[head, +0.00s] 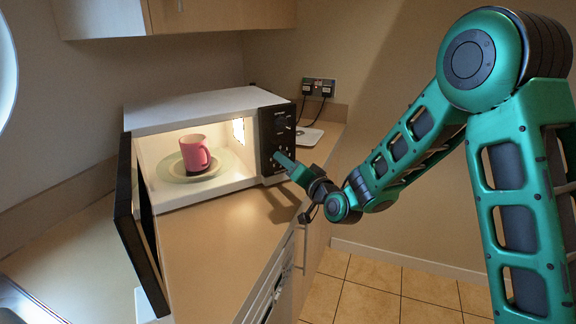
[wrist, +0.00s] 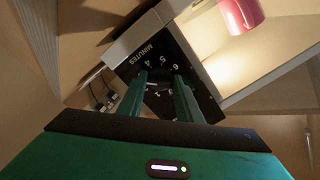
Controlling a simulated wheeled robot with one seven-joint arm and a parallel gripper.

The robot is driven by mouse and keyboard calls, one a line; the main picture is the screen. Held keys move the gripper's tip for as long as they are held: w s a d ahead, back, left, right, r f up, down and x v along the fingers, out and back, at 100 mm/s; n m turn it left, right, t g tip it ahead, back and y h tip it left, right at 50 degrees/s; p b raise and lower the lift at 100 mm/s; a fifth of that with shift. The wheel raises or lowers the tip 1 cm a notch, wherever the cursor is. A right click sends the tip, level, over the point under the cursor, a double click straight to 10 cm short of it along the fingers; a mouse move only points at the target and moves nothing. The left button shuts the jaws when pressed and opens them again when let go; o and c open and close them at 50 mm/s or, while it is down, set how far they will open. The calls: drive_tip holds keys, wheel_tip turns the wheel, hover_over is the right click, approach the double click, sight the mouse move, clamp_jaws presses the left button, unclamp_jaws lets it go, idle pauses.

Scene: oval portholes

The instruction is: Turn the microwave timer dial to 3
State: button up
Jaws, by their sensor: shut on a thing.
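The white microwave (head: 195,108) stands on the counter with its dark door (head: 137,225) swung open. Its black control panel (head: 275,135) is at the right of the opening. My gripper (head: 279,156) reaches the lower part of this panel from the right. In the wrist view, my gripper's two green fingers (wrist: 163,80) are shut on the dark timer dial (wrist: 161,75). The numbers 4, 5 and 6 and the word MINUTES show around the dial. The fingers hide part of the scale, and I cannot tell which number the dial points to.
A pink mug (head: 194,153) stands on a plate (head: 190,168) inside the lit microwave. A wall socket (head: 318,86) with two black plugs and cables is behind, to the right. The countertop (head: 215,235) in front is clear. Cupboards hang above.

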drive_tip(key=shift+d, duration=0.1)
drive_tip(key=o, duration=1)
drive_tip(key=shift+o, duration=0.2)
drive_tip(key=v, duration=1)
drive_tip(key=shift+s, duration=0.2)
drive_tip(key=shift+d, duration=0.15)
